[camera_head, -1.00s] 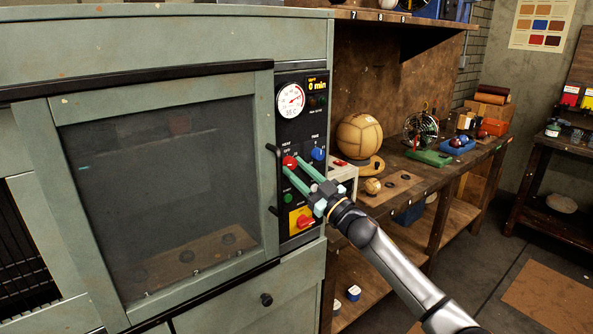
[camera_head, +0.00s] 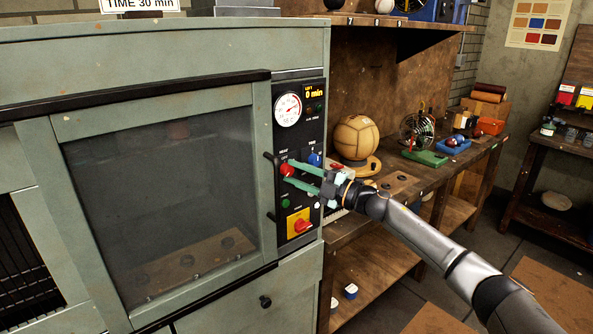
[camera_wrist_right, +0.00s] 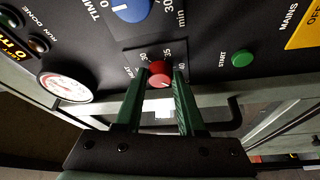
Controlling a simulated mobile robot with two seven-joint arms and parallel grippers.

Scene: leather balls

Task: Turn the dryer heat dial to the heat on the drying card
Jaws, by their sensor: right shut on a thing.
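The red heat dial (camera_head: 286,170) is on the black control panel of the grey-green dryer. My right gripper (camera_head: 289,173) is shut on it, coming in from the right. In the right wrist view the heat dial (camera_wrist_right: 159,72) sits between the green fingertips (camera_wrist_right: 158,78), with a pale mark on its lower right side. Small numbers ring the dial; the fingers partly cover them, and I cannot tell the exact setting. The drying card (camera_head: 138,4) is cut off at the top edge; only "TIME 30 min" reads, and its heat line is out of view. My left gripper is not in view.
The blue time dial (camera_head: 314,159) is just above and right of the heat dial. The green start button (camera_head: 285,203) and yellow-and-red mains switch (camera_head: 300,224) are below. Black door handle posts (camera_head: 271,158) stand close left. A bench with a leather ball (camera_head: 356,137) is at right.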

